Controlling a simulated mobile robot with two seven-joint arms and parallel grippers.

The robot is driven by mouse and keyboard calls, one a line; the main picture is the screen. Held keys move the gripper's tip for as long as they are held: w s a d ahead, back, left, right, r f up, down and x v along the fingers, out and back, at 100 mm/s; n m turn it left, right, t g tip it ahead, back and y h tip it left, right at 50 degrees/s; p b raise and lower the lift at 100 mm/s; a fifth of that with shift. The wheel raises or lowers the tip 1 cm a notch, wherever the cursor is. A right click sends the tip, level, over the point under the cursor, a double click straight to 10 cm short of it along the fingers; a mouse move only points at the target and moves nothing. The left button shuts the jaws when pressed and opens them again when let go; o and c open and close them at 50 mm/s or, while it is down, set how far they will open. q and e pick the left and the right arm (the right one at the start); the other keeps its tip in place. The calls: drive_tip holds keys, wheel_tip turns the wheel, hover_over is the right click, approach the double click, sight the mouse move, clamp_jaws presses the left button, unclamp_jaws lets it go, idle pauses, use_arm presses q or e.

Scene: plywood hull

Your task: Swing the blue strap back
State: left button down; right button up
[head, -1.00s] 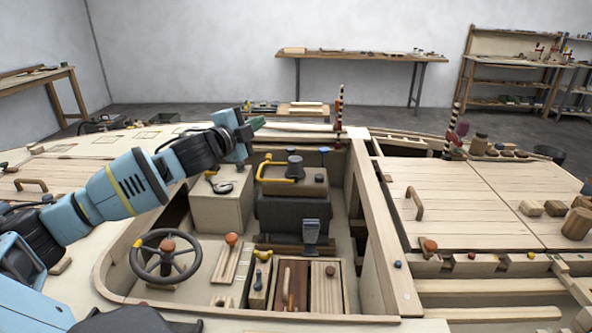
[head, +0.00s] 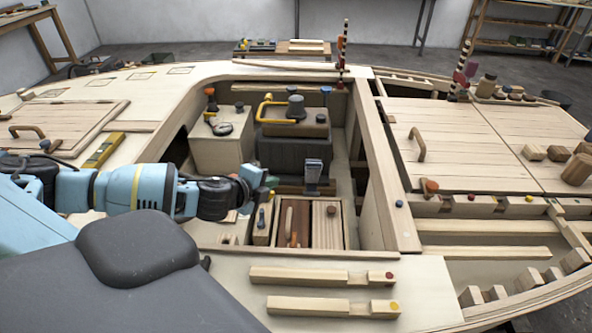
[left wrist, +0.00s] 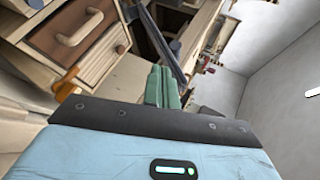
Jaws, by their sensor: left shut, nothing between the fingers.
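The blue strap (head: 312,172) is a short grey-blue strip in the cockpit well, in front of the dark engine block (head: 283,150). In the left wrist view a long grey-blue strip, which looks like the same strap (left wrist: 168,48), runs down close behind the fingers. My left gripper (head: 268,182) is left of the strap in the head view, above the near part of the well. Its green fingers (left wrist: 163,86) are shut together with nothing between them. Whether they touch the strap I cannot tell. My right gripper is in neither view.
Small wooden compartments (head: 326,224) lie just below the strap. A yellow handle (head: 270,108) and dark knob top the engine. A pale box (head: 222,150) stands at left in the well. The steering wheel is hidden behind my left arm. Hatch boards (head: 460,135) lie to the right.

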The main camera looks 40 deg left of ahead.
use_arm(q)
drive_tip(key=w+r+x, duration=0.1)
drive_tip(key=r+x, duration=0.1)
drive_tip(key=x, duration=0.9)
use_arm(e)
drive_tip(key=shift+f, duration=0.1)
use_arm(q)
drive_tip(key=shift+w+f, duration=0.15)
